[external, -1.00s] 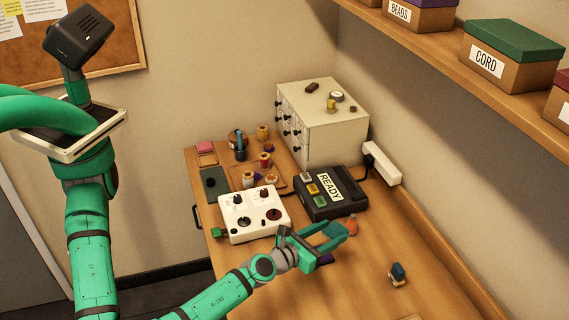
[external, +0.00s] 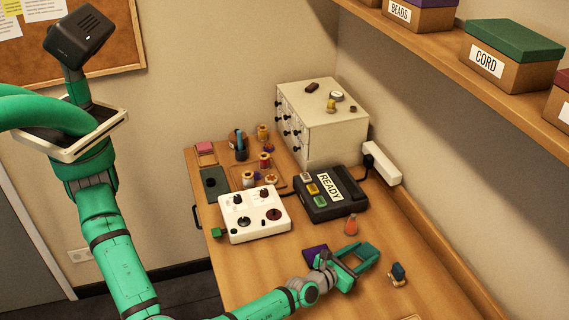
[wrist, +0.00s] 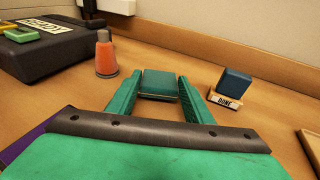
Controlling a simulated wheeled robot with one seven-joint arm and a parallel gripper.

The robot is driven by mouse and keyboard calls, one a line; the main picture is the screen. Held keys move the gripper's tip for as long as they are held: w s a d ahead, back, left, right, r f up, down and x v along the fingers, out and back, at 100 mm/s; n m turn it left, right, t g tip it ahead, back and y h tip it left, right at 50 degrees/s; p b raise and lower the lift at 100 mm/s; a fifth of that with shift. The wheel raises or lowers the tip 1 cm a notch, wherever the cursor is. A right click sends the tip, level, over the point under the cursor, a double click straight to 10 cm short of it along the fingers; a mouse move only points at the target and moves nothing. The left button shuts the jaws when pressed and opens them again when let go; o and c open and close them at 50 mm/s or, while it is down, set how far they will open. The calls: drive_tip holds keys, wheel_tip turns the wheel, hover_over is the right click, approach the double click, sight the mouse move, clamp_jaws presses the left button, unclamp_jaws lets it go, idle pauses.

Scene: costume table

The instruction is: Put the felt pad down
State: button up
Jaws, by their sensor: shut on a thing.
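My gripper (external: 362,262) is low over the front right part of the table. In the wrist view, my gripper (wrist: 160,84) has its two green fingers on either side of a dark green block-like pad (wrist: 159,80) with a pale lower edge, which I take for the felt pad. The pad (external: 368,250) also shows at the fingertips in the external view. The gripper is shut on it. The pad is close to the wood; I cannot tell whether its underside touches the table.
A blue block with a DONE label (wrist: 232,90) stands right of the fingers. An orange bottle (wrist: 105,58) stands to their left. A purple square (external: 314,253) lies left of the gripper. The black READY box (external: 330,207) and white control box (external: 265,218) stand farther back.

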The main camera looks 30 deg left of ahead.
drive_tip(key=shift+f, duration=0.35)
drive_tip(key=o, duration=1.1)
drive_tip(key=shift+f, duration=0.1)
drive_tip(key=shift+s, duration=0.2)
drive_tip(key=v, duration=1.2)
drive_tip(key=shift+w, duration=0.15)
